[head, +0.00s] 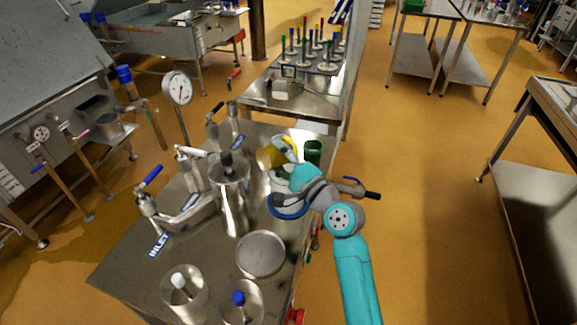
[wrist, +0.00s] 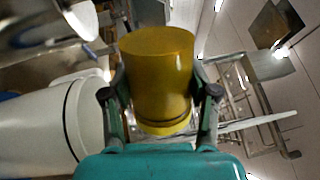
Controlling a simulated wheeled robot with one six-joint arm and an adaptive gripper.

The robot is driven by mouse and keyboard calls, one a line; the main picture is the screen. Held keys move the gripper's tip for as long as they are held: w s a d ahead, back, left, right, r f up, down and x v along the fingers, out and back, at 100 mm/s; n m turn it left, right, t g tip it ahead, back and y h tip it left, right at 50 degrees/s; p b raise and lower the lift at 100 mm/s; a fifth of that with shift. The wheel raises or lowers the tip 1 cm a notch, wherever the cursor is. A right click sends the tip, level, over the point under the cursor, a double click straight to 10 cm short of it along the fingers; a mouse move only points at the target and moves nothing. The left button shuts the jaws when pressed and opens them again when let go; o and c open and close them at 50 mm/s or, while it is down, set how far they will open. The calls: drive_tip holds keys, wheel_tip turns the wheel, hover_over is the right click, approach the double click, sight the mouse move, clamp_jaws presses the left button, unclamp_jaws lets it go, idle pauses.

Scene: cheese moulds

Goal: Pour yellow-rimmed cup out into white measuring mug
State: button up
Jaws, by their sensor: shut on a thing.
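The yellow-rimmed cup (wrist: 158,75) is between my gripper's fingers (wrist: 160,95) in the wrist view and looks yellow all over. My gripper (head: 288,150) is shut on it. In the head view the cup (head: 268,158) is held tilted above the steel table, its end toward the left. A white vessel, likely the white measuring mug (wrist: 40,125), is beside the cup at the left of the wrist view. In the head view my arm mostly hides a pale vessel with a blue ring (head: 288,212) below the gripper. I cannot see the contents of either.
A green cup (head: 313,150) stands just right of my gripper. A tall steel cylinder (head: 230,195) with a dark knob stands left of the cup. A round steel lid (head: 260,254) and steel moulds (head: 184,287) are at the front. Pipes and valves (head: 180,215) crowd the left side.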

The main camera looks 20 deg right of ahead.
drive_tip(key=shift+w+d+f+m+h, duration=0.15)
drive_tip(key=shift+d+f+m, duration=0.1)
drive_tip(key=shift+m, duration=0.3)
drive_tip(key=shift+d+f+m+h, duration=0.15)
drive_tip(key=shift+f+m, duration=0.1)
drive_tip(key=shift+m, duration=0.3)
drive_tip(key=shift+w+d+r+m+h, duration=0.15)
drive_tip(key=shift+d+m, duration=0.15)
drive_tip(key=shift+m, duration=0.65)
drive_tip(key=shift+w+d+r+m+h, duration=0.2)
drive_tip(key=shift+d+m, duration=0.15)
drive_tip(key=shift+m, duration=0.55)
drive_tip(key=shift+w+d+r+m+h, duration=0.15)
drive_tip(key=shift+d+m, duration=0.15)
drive_tip(key=shift+m, duration=0.65)
idle(0.7)
drive_tip(key=shift+p, duration=0.3)
idle(0.5)
drive_tip(key=n, duration=0.1)
drive_tip(key=a+n, duration=0.1)
drive_tip(key=n, duration=0.1)
drive_tip(key=shift+s+f+y, duration=0.15)
drive_tip(key=shift+s+y, duration=0.15)
drive_tip(key=shift+y, duration=0.1)
drive_tip(key=shift+a+f, duration=0.1)
drive_tip(key=shift+a, duration=0.05)
